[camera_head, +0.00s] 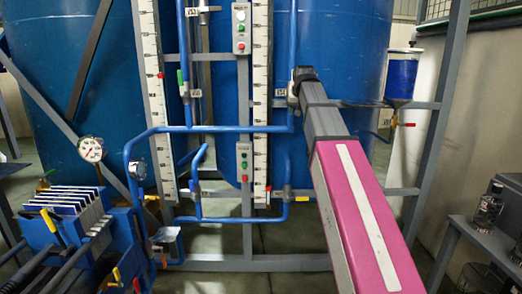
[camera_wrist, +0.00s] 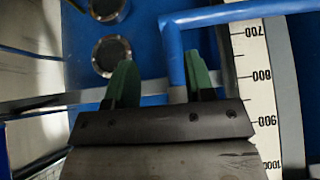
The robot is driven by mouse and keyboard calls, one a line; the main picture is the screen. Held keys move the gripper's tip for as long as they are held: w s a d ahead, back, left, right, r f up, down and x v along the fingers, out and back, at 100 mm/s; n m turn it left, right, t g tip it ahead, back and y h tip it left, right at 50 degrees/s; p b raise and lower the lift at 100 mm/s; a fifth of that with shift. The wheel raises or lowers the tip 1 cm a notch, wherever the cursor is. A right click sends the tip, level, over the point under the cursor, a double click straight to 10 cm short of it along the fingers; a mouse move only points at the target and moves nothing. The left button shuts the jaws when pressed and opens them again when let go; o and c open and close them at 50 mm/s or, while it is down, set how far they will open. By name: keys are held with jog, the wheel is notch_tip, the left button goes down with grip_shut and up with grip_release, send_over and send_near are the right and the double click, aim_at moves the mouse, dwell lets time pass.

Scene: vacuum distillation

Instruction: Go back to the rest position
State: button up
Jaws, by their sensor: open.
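My gripper (camera_wrist: 162,78) is open in the wrist view, with its two green fingers apart and nothing clamped between them. A blue pipe (camera_wrist: 172,55) with a grey lower end shows in the gap, close to the right finger; I cannot tell whether it lies between the fingers or beyond them. In the head view my arm reaches forward from the lower right, and its dark end is beside the upright blue pipe (camera_head: 292,40) at the frame. The fingers are hard to make out there.
Large blue tanks (camera_head: 345,40) stand behind a grey frame. A white scale (camera_head: 261,90) is left of my arm's end; a blue funnel (camera_head: 401,75) is to its right. A plate stack (camera_head: 72,205) is at lower left, a bottle (camera_head: 487,207) on a shelf at right.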

jog(key=s+d+f+g, duration=0.1)
jog(key=s+f, duration=0.1)
jog(key=f, duration=0.7)
jog(key=s+f+g, duration=0.1)
jog(key=s+f, duration=0.1)
jog(key=f, duration=0.7)
jog(key=s+d+f+g, duration=0.1)
jog(key=s+f, duration=0.6)
jog(key=f, duration=0.4)
jog(key=s+f+g, duration=0.2)
jog(key=s+f, duration=0.6)
jog(key=f, duration=0.4)
jog(key=s+d+f+g, duration=0.1)
jog(key=s+f+g, duration=0.1)
jog(key=s+f, duration=0.5)
notch_tip(320, 180, down, 5)
jog(key=shift+s+d+f, duration=0.15)
jog(key=shift+s+d, duration=0.15)
jog(key=shift+s, duration=0.1)
